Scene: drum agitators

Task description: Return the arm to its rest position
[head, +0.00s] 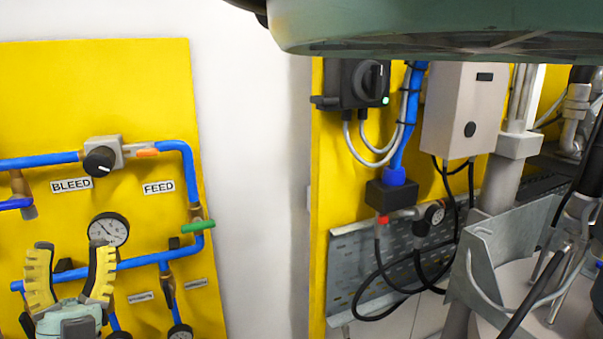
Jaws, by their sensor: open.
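My gripper (71,275) is at the lower left of the head view, with its two yellow and black fingers pointing up and spread apart. It is open and nothing shows between the fingers. It stands in front of the yellow panel (60,95) and overlaps part of a blue pipe (141,261). I cannot tell how far the gripper is from the panel. Most of my arm is out of view below the bottom edge.
The left panel carries a black knob (99,160), a gauge (108,230) and a green-handled valve (198,225). A right panel has a black rotary switch (366,80), a grey box (464,110) and loose cables. A large green-grey body (420,25) hangs overhead. White wall (250,180) lies between the panels.

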